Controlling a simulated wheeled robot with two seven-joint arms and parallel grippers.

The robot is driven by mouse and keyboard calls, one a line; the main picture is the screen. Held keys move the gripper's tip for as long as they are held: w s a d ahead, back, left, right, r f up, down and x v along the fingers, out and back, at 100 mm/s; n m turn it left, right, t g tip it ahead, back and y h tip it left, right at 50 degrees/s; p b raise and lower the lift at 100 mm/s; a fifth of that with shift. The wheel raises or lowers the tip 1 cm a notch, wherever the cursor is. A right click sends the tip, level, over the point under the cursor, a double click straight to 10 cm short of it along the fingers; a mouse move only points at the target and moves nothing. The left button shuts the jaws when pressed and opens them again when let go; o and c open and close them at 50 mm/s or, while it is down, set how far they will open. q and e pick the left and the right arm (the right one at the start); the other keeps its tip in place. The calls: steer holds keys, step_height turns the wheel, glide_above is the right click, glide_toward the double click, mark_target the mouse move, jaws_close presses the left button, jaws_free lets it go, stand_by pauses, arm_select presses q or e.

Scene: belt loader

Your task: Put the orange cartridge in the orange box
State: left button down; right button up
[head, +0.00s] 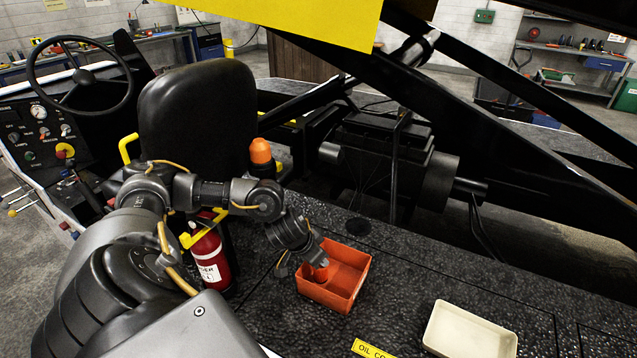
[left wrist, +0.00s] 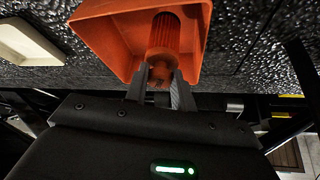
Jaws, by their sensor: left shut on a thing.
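The orange box (head: 329,300) is an open tray on the dark textured deck. It also shows in the left wrist view (left wrist: 95,38). The orange cartridge (left wrist: 164,36) is a ribbed cylinder in the left wrist view. My left gripper (left wrist: 160,84) is shut on one end of it. In the head view my left gripper (head: 317,262) reaches down over the box, with the cartridge (head: 320,273) inside the box's rim. I cannot tell whether the cartridge touches the box floor. My right gripper is not in view.
A cream tray (head: 470,331) lies on the deck at the lower right. A red fire extinguisher (head: 209,258) and an orange-topped beacon (head: 260,152) stand near my left arm. A black seat (head: 198,115) and machine frame stand behind. The deck between the trays is clear.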

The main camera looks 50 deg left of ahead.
mark_target(321, 268)
arm_select(q)
step_height(321, 268, down, 3)
steer(key=shift+r, duration=0.15)
steer(key=shift+f, duration=0.45)
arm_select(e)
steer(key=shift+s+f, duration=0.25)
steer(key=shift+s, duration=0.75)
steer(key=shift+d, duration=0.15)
arm_select(q)
steer(key=shift+f, duration=0.15)
steer(key=c, duration=1.2)
jaws_free()
steer(key=shift+o, duration=0.2)
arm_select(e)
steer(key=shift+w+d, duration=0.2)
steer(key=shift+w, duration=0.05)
